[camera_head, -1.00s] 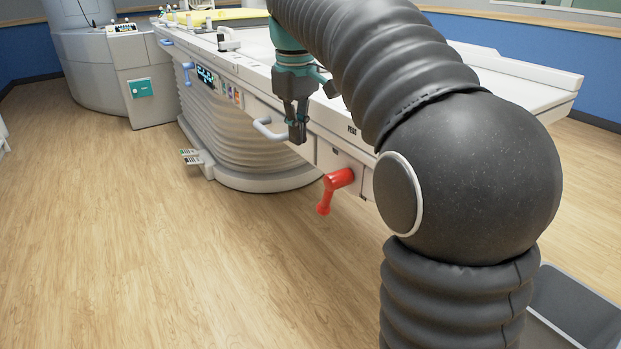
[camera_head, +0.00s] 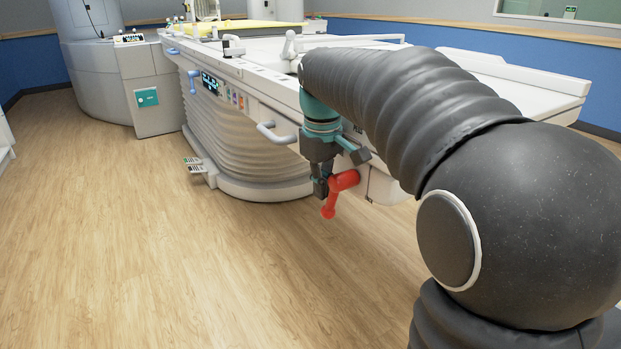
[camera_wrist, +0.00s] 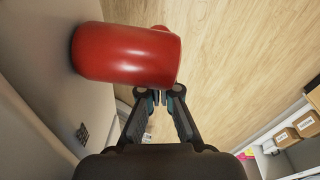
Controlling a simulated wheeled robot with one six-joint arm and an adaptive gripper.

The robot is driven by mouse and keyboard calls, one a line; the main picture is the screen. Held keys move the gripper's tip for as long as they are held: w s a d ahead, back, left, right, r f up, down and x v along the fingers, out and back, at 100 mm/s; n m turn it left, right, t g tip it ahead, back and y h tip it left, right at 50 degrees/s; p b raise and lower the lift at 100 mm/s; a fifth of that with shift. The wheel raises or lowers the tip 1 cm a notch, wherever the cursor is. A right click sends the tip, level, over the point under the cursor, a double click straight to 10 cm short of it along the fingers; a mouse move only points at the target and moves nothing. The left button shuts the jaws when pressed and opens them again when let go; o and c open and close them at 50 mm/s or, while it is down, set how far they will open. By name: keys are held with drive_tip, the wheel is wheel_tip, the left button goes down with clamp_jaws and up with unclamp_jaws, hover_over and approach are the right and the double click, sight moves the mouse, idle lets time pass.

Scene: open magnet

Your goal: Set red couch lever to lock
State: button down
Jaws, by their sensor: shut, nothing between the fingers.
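The red couch lever (camera_head: 341,184) sits on the near side of the white couch (camera_head: 262,90), its handle slanting downward to the left. In the wrist view the red lever (camera_wrist: 125,54) is large, running out from the pale couch side just beyond my fingertips. My gripper (camera_head: 319,190) points down directly at the left side of the lever, in front of the couch side. In the wrist view its fingertips (camera_wrist: 160,93) are together with nothing between them, close to the lever's edge. I cannot tell whether they touch it. The lever's lock marking is not readable.
A pale blue handle (camera_head: 277,133) sticks out from the couch side to the left of my gripper. A foot pedal (camera_head: 194,164) lies at the couch base. The wooden floor (camera_head: 130,240) in front is clear. Shelves with boxes (camera_wrist: 290,140) show in the wrist view.

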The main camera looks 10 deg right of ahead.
drive_tip(key=shift+s+f, duration=0.1)
drive_tip(key=shift+s, duration=0.1)
idle(0.3)
drive_tip(key=shift+r+p, duration=0.2)
drive_tip(key=shift+p, duration=0.55)
drive_tip(key=g+p, duration=0.1)
drive_tip(key=p, duration=0.1)
drive_tip(key=shift+s+d+h+p, duration=0.1)
drive_tip(key=shift+s+h+p, duration=0.05)
drive_tip(key=shift+h+p, duration=0.2)
drive_tip(key=shift+s+f+g+p, duration=0.1)
drive_tip(key=shift+f+g+p, duration=0.15)
drive_tip(key=shift+g+p, duration=0.5)
drive_tip(key=shift+s+d+f+p, duration=0.15)
drive_tip(key=shift+s+f+p, duration=0.1)
drive_tip(key=shift+f+p, duration=0.2)
